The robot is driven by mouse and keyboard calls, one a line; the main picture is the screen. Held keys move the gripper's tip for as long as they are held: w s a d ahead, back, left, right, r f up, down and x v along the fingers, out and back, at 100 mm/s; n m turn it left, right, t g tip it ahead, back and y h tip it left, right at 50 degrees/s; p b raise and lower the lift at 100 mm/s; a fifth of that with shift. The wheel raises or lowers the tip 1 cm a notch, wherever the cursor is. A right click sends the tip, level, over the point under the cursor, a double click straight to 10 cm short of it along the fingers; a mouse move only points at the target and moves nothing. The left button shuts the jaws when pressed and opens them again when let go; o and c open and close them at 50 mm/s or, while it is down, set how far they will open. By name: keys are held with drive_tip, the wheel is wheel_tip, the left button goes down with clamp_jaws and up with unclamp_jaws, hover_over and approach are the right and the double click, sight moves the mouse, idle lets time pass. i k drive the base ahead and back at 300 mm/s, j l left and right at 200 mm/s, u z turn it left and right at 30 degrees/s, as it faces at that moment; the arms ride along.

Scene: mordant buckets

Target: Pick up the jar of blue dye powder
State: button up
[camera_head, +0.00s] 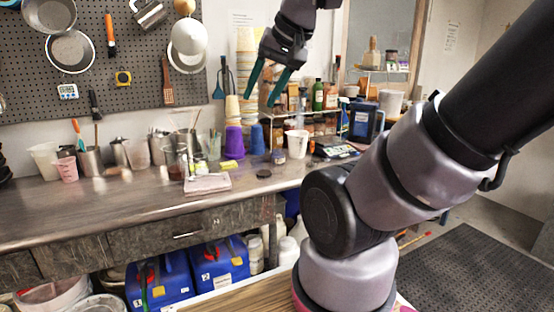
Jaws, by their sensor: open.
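My gripper (259,100) hangs above the back of the workbench with its two dark green fingers apart, pointing down and left. Nothing is between the fingers. A small jar (279,157) with a dark bluish body stands on the bench below the gripper, just left of a white tub. It may be the jar of blue dye powder, but its label is too small to read. The gripper is well above it and not touching it.
A dark round disc (263,174) and a folded cloth (207,184) lie in front. Bottle shelves (318,112) stand behind.

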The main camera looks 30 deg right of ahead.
sight(278, 157)
drive_tip(key=i+l, duration=0.1)
drive_tip(key=l, duration=0.35)
drive_tip(key=i+l, duration=0.15)
drive_tip(key=l, duration=0.25)
drive_tip(key=i+l, duration=0.1)
drive_tip(key=l, duration=0.35)
drive_tip(key=i+l, duration=0.1)
drive_tip(key=l, duration=0.35)
drive_tip(key=i+l, duration=0.15)
drive_tip(key=l, duration=0.25)
drive_tip(key=i+l, duration=0.1)
drive_tip(key=l, duration=0.35)
drive_tip(key=i+l, duration=0.1)
drive_tip(key=l, duration=0.35)
drive_tip(key=i+l, duration=0.15)
drive_tip(key=i, duration=0.2)
drive_tip(key=j+u, duration=0.05)
